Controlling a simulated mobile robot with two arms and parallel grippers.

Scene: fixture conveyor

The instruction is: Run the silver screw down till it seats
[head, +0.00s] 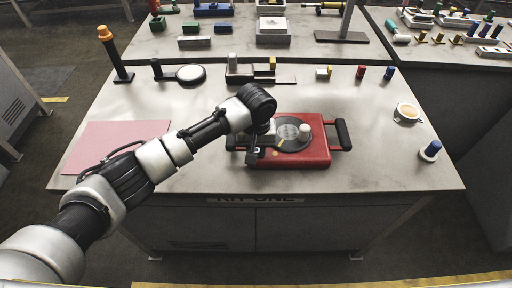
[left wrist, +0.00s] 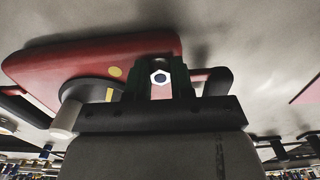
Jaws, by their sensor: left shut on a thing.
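The red fixture (head: 318,155) lies on the near table, with black handles at its sides and a dark disc (head: 293,143) on top. A pale knob (head: 304,132) stands on the disc. My left gripper (head: 253,156) is at the fixture's left front corner. In the left wrist view its dark fingers (left wrist: 160,82) stand on both sides of the silver screw (left wrist: 161,77), whose six-sided head has a dark centre, and are shut on it. The screw is hidden in the head view. I cannot tell how deep it sits. My right gripper is not in view.
A pink mat (head: 112,143) lies at the left of the table. Several small parts stand along the back. The table front left of the fixture is clear.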

